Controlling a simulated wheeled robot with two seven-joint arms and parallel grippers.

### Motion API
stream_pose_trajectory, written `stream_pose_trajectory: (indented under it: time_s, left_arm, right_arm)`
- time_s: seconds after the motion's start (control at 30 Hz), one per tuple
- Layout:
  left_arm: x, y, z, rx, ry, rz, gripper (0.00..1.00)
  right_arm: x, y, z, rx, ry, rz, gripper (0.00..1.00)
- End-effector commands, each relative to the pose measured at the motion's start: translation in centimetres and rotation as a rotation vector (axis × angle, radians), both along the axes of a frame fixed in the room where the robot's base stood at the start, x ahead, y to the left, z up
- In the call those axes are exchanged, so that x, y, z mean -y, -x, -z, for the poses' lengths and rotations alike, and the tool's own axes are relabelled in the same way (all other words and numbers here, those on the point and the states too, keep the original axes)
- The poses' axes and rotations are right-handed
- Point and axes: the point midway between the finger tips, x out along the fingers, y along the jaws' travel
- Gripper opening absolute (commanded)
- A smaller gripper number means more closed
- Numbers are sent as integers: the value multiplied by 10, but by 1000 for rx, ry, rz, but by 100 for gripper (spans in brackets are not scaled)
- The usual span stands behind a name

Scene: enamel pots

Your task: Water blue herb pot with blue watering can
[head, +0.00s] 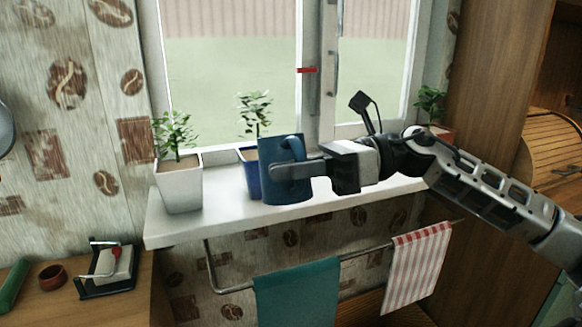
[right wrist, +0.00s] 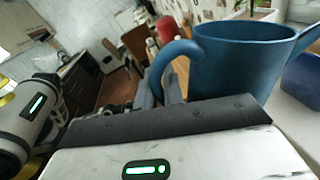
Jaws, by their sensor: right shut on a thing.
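The blue watering can (head: 270,172) is held in front of the windowsill in the head view, next to the blue herb pot. My right gripper (head: 297,170) is shut on the can at its handle side. In the right wrist view the can (right wrist: 232,62) fills the upper right, with its handle arching left and its spout at the right edge. The blue herb pot (head: 250,181) stands on the sill with a leafy plant, partly hidden behind the can. A dark blue edge of a pot (right wrist: 303,78) shows at the right of the wrist view.
A white pot (head: 181,188) with a plant stands at the sill's left end. A red pot (head: 440,132) with a plant stands at the right end, partly behind my arm. The white windowsill (head: 225,217) has towels on a rail below. A window handle (head: 332,75) is above.

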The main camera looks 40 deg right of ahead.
Motion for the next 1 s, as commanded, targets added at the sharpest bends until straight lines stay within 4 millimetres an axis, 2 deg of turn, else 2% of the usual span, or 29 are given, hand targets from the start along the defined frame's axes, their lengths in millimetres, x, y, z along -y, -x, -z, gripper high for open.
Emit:
stream_pose_trajectory:
  time_s: [1.0]
  left_arm:
    - [-2, 0, -10, -16, -12, -3, 0]
  right_arm:
    - [0, -2, -13, -48, -13, 1, 0]
